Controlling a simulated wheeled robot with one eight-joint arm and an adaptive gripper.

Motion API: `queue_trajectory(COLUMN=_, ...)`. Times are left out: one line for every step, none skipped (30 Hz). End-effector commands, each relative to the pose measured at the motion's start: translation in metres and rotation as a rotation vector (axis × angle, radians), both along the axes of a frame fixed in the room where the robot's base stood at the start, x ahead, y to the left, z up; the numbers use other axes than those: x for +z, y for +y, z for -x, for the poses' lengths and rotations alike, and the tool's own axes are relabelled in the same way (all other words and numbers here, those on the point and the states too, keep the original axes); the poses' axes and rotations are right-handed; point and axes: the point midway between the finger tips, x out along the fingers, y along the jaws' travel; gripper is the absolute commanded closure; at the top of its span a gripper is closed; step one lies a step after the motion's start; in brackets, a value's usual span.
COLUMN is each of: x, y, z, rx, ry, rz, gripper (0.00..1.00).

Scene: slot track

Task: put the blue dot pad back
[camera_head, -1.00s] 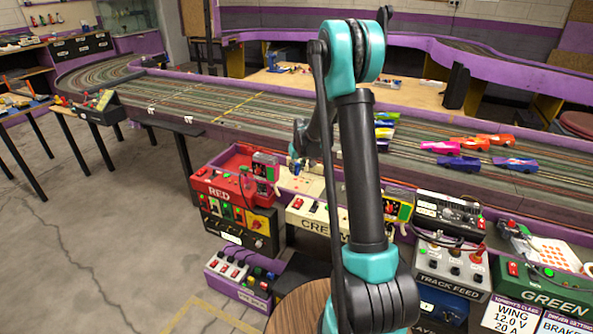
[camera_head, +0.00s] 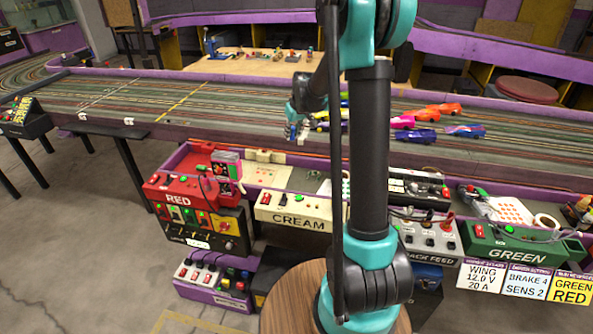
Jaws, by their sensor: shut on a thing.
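My gripper (camera_head: 295,131) shows small in the head view, left of my arm's upright link, above the near edge of the slot track (camera_head: 230,118). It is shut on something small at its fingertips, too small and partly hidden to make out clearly. I cannot pick out the blue dot pad for certain anywhere. A white pad with orange dots (camera_head: 509,210) lies in the bay behind the green box at the right. Part of another dotted sheet shows beside my arm, mostly hidden by it.
The red box (camera_head: 180,199), cream box (camera_head: 291,211) and green box (camera_head: 525,243) stand along the track's near side. Several toy cars, one orange (camera_head: 424,113), are on the track right of my arm. The track's left half is clear.

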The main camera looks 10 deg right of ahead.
Motion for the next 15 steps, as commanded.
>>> queue_trajectory(x=-0.014, y=0.0, z=-0.001, rx=0.0, ry=0.0, rz=0.0, gripper=1.0)
queue_trajectory(x=-0.021, y=0.0, z=-0.001, rx=0.0, ry=0.0, rz=0.0, gripper=1.0)
queue_trajectory(x=-0.031, y=0.0, z=-0.001, rx=0.0, ry=0.0, rz=0.0, gripper=1.0)
queue_trajectory(x=-0.039, y=0.0, z=-0.001, rx=0.0, ry=0.0, rz=0.0, gripper=1.0)
queue_trajectory(x=-0.046, y=0.0, z=-0.001, rx=0.0, ry=0.0, rz=0.0, gripper=1.0)
queue_trajectory(x=-0.056, y=0.0, z=-0.001, rx=0.0, ry=0.0, rz=0.0, gripper=1.0)
queue_trajectory(x=-0.063, y=0.0, z=-0.001, rx=0.0, ry=0.0, rz=0.0, gripper=1.0)
queue_trajectory(x=-0.071, y=0.0, z=-0.001, rx=0.0, ry=0.0, rz=0.0, gripper=1.0)
queue_trajectory(x=-0.08, y=0.0, z=-0.001, rx=-0.001, ry=0.0, rz=0.0, gripper=1.0)
queue_trajectory(x=-0.087, y=0.0, z=-0.001, rx=-0.001, ry=0.0, rz=0.0, gripper=1.0)
queue_trajectory(x=-0.095, y=0.0, z=-0.001, rx=-0.001, ry=0.0, rz=0.0, gripper=1.0)
queue_trajectory(x=-0.103, y=0.0, z=-0.001, rx=-0.001, ry=0.0, rz=0.0, gripper=1.0)
queue_trajectory(x=-0.109, y=0.0, z=-0.001, rx=-0.001, ry=0.0, rz=0.0, gripper=1.0)
queue_trajectory(x=-0.114, y=0.0, z=-0.001, rx=-0.001, ry=0.0, rz=0.0, gripper=1.0)
queue_trajectory(x=-0.12, y=0.0, z=-0.001, rx=-0.001, ry=0.0, rz=0.0, gripper=1.0)
